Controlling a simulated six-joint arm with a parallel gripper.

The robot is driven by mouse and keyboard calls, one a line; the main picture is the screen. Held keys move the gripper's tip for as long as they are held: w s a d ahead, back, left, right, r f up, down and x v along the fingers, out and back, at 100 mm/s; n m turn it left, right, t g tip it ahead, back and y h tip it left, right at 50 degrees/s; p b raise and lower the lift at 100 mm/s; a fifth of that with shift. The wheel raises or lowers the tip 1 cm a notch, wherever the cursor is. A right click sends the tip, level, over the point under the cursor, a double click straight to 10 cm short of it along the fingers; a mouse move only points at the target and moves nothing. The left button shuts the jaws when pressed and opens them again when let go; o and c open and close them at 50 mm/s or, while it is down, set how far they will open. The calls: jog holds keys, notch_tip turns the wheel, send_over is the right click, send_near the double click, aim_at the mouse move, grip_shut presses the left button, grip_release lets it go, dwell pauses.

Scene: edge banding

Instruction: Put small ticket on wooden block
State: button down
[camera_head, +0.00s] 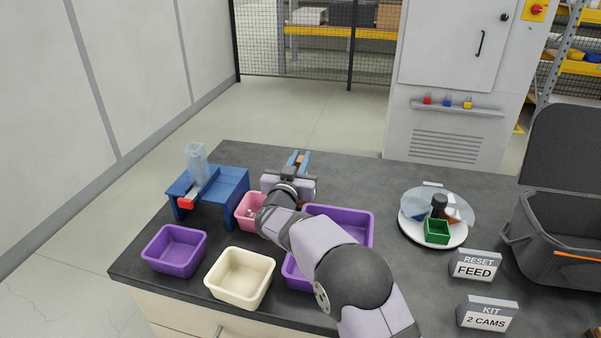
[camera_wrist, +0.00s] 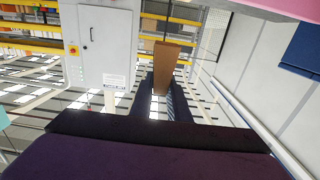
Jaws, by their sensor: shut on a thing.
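My gripper (camera_head: 300,159) is raised over the back of the dark table, with its two blue fingers pointing away. It is shut on a brown wood-coloured piece (camera_wrist: 168,62), which sticks out past the dark fingertips in the wrist view. Only a little of this piece (camera_head: 299,160) shows between the fingers in the head view. I cannot tell whether it is the wooden block. A small white card with print (camera_wrist: 115,82) shows left of the fingers in the wrist view. I cannot tell whether it is the ticket.
A blue stand (camera_head: 232,186), a pink bin (camera_head: 244,222), purple bins (camera_head: 173,250) and a cream bin (camera_head: 240,289) stand left and front. A round white plate (camera_head: 415,237) with a green box (camera_head: 437,231), two signs (camera_head: 476,266) and a dark crate (camera_head: 545,255) stand right.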

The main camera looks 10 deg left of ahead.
aim_at(301, 158)
notch_tip(301, 158, up, 4)
jog(key=shift+r, duration=0.1)
jog(key=shift+w+d, duration=0.25)
jog(key=shift+d, duration=0.2)
jog(key=w+d+r+m+h+b, duration=0.1)
jog(key=w+d+r+h, duration=0.2)
jog(key=d, duration=0.6)
jog(key=a+f+n+g+y, duration=0.1)
jog(key=a+f+n+y, duration=0.2)
jog(key=a+n+y, duration=0.5)
jog(key=shift+s+a+f+m+y, duration=0.1)
jog(key=shift+a+f+m+y, duration=0.25)
jog(key=shift+f, duration=1.25)
jog(key=shift+s+a+f+m+y, duration=0.1)
jog(key=shift+a+f+m+y, duration=0.3)
jog(key=shift+f, duration=1.25)
jog(key=shift+s+a+f+m+y, duration=0.2)
jog(key=shift+f+m, duration=0.25)
jog(key=shift+f, duration=1.15)
jog(key=shift+w+f, duration=0.1)
jog(key=shift+f, duration=0.05)
